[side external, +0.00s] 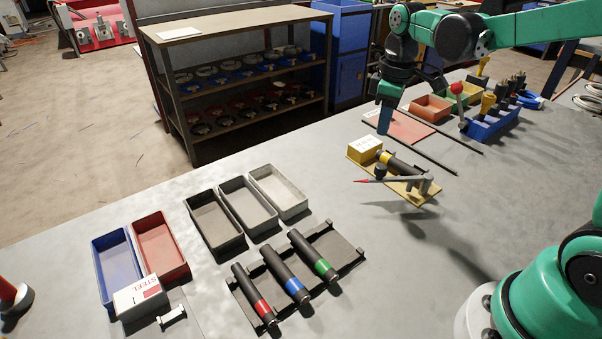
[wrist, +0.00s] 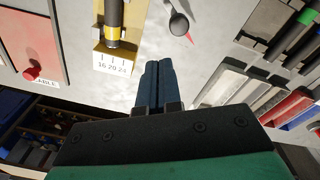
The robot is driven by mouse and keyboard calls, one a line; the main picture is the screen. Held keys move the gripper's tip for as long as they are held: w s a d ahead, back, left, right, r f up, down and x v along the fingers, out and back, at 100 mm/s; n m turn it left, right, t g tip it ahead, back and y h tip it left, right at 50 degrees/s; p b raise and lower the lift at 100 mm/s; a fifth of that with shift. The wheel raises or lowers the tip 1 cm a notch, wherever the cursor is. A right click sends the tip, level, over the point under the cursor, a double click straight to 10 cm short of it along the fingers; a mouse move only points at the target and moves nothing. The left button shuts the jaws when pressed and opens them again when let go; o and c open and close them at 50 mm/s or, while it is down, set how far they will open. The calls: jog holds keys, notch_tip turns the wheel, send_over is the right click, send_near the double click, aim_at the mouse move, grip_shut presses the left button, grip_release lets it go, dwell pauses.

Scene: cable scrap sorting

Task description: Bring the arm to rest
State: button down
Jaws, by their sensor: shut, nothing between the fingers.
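My gripper (side external: 385,124) is at the upper right of the side view, on the end of my green arm, above the far part of the grey table. In the wrist view its two blue fingers (wrist: 153,82) lie together, shut with nothing between them. The yellow block with the gauge board (side external: 365,149) stands close by, nearer the camera; in the wrist view its numbered face (wrist: 115,63) is just left of the fingers. A dark cylinder with a yellow band (side external: 398,163) lies on that board.
A red mat (side external: 406,128) lies beside the gripper. A blue tool rack (side external: 491,125) stands at right. Three black cylinders lie on a dark rack (side external: 347,250). Several bins stand at left, including a blue bin (side external: 118,265) and a red bin (side external: 160,245).

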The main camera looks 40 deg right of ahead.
jog(key=s+a+m+t, duration=0.5)
jog(key=s+a+t, duration=0.1)
jog(key=s+a, duration=0.1)
jog(key=shift+a+r+m+t, duration=0.3)
jog(key=shift+a+r, duration=0.1)
jog(key=shift+a, duration=0.2)
